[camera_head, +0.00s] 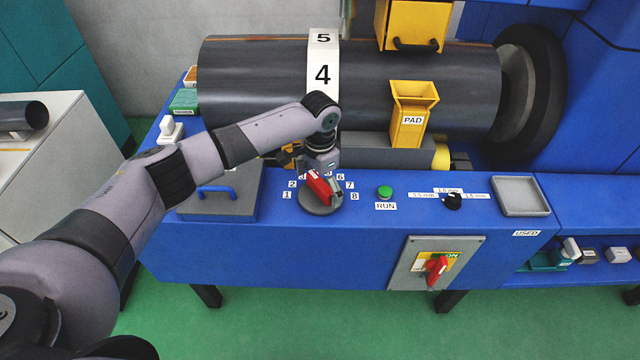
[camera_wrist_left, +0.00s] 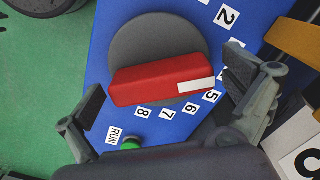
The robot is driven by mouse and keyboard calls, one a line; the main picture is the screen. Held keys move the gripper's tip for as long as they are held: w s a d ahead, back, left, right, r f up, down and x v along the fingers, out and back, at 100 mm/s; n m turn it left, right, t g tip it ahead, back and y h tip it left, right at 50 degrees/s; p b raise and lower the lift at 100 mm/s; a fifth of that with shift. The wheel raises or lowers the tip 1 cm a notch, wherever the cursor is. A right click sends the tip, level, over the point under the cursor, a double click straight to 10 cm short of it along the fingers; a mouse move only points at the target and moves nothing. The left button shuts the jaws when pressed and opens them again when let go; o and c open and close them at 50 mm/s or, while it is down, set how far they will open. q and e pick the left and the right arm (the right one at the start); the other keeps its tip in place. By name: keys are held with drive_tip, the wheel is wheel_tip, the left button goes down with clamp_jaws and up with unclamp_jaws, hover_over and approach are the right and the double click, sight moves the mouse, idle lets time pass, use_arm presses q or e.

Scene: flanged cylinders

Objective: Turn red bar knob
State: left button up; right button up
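The red bar knob (camera_head: 319,188) sits on a round grey disc on the blue console, ringed by number labels. In the left wrist view the red bar (camera_wrist_left: 150,80) lies nearly crosswise, and its white-marked end is closest to label 5 (camera_wrist_left: 211,97). My left gripper (camera_head: 322,166) is just above the knob, pointing down. In the left wrist view its fingers (camera_wrist_left: 165,76) are wide apart, one beyond each end of the bar, with gaps visible. A finger hides some labels there. My right gripper is not in view.
A green RUN button (camera_head: 385,192) and a small black knob (camera_head: 453,201) are to the right. A red-handled switch (camera_head: 437,268) is on the front panel. A large dark cylinder (camera_head: 250,85) lies behind. A grey tray (camera_head: 521,196) is at the right.

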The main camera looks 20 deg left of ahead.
use_arm(q)
drive_tip(key=c, duration=1.1)
drive_tip(key=shift+r+m+p, duration=0.25)
drive_tip(key=shift+m+p, duration=0.55)
drive_tip(key=shift+p, duration=0.25)
drive_tip(key=shift+f+m+p, duration=0.1)
drive_tip(key=shift+m+p, duration=0.4)
drive_tip(key=shift+m, duration=0.4)
drive_tip(key=shift+w+f+m, duration=0.1)
drive_tip(key=shift+m, duration=0.6)
drive_tip(key=o, duration=1.1)
drive_tip(key=shift+o, duration=0.2)
